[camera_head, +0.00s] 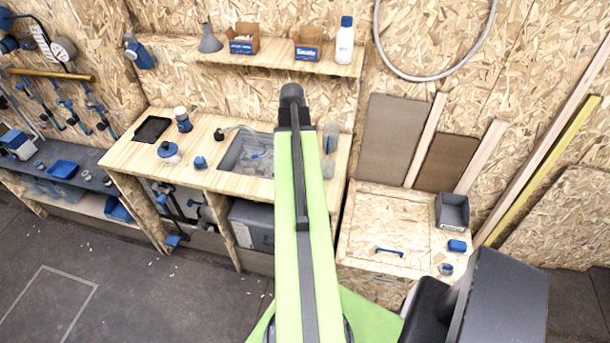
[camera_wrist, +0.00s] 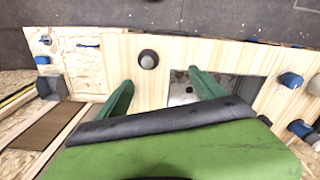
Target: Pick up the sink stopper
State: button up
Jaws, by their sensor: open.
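A dark round piece with a grey raised centre (camera_wrist: 149,59), which looks like the sink stopper, lies on the pale wooden counter (camera_wrist: 230,52) beside the sink (camera_wrist: 178,93) in the wrist view. My gripper (camera_wrist: 160,78) is open and empty. Its two green fingers are spread wide, and the stopper shows beyond and between their tips, apart from both. One finger overlaps the sink in the picture. In the head view my green arm crosses the right part of the counter (camera_head: 140,158) and the sink's right edge. I cannot make out the stopper there, and my gripper's fingers are hidden.
A shelf (camera_head: 270,60) with boxes and a white bottle (camera_head: 345,42) hangs above the counter. A black tray (camera_head: 152,129), a white-and-blue pot (camera_head: 168,152) and a blue item (camera_head: 200,162) stand left of the sink. A clear bottle (camera_head: 330,137) stands right of it.

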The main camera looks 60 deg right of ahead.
jog(key=shift+m, duration=0.4)
jog(key=s+f+b, duration=0.1)
jog(key=f+b, duration=0.4)
jog(key=b, duration=0.1)
jog(key=s+d+f+b, duration=0.1)
jog(key=f+b, duration=0.4)
jog(key=f, duration=0.1)
jog(key=s+d+f+b, duration=0.1)
jog(key=f+b, duration=0.4)
jog(key=b, duration=0.1)
jog(key=shift+d+f+b, duration=0.1)
jog(key=shift+f+b, duration=0.2)
jog(key=shift+r, duration=0.2)
jog(key=c, duration=1.5)
notch_tip(320, 180, up, 10)
jog(key=p, duration=1)
jog(key=shift+r+p, duration=0.15)
jog(key=shift+p, duration=0.2)
jog(key=shift+f+b, duration=0.3)
